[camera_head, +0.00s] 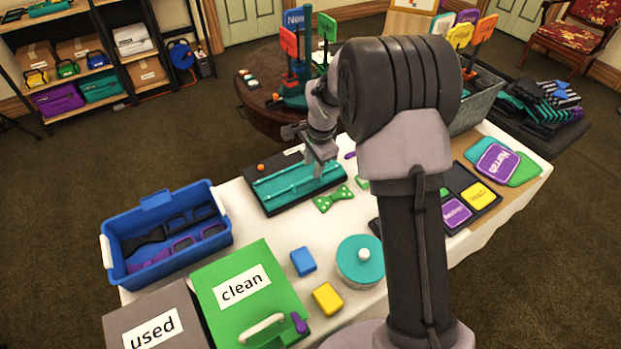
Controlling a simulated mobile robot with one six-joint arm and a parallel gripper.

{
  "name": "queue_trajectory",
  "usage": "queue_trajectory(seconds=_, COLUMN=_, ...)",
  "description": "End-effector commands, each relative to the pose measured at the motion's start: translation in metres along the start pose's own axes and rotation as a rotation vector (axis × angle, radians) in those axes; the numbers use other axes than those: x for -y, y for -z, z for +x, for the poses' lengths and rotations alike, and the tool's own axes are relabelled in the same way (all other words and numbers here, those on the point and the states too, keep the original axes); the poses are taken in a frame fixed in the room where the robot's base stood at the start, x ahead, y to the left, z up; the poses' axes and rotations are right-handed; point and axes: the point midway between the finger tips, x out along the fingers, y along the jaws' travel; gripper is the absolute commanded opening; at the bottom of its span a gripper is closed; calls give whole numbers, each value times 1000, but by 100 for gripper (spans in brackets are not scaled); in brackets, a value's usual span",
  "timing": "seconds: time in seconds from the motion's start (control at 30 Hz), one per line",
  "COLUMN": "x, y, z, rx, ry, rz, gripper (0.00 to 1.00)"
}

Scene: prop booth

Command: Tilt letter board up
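A dark flat case or board with a teal ribbed panel (283,192) lies on the white-covered table, and a small orange knob (261,167) shows at its back left corner. It may be the letter board; no letters can be read on it. My gripper (318,158) is over the back right part of this panel, pointing down. Whether it touches the panel cannot be told. The fingers are small and partly hidden by the wrist, so their opening is unclear. My arm hides part of the table to the right.
A green polka-dot bow tie (333,198) lies just in front of the panel. A blue bin (220,232) stands at the left, with a green "clean" box (215,315) in front. A teal round lidded pot (350,265) and blue and yellow blocks are near. Coloured signs stand behind.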

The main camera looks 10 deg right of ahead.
Motion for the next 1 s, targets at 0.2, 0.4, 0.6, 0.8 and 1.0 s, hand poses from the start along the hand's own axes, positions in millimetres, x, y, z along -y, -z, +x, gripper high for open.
queue_trajectory(seconds=0.2, x=0, y=0, z=42, rx=0, ry=0, rz=-1, gripper=32)
queue_trajectory(seconds=0.4, x=0, y=0, z=50, rx=-1, ry=1, rz=-1, gripper=32)
queue_trajectory(seconds=0.6, x=0, y=0, z=49, rx=-1, ry=1, rz=-1, gripper=30)
queue_trajectory(seconds=0.8, x=0, y=0, z=49, rx=-1, ry=1, rz=-1, gripper=0)
queue_trajectory(seconds=1.0, x=0, y=0, z=49, rx=0, ry=1, rz=-1, gripper=0)
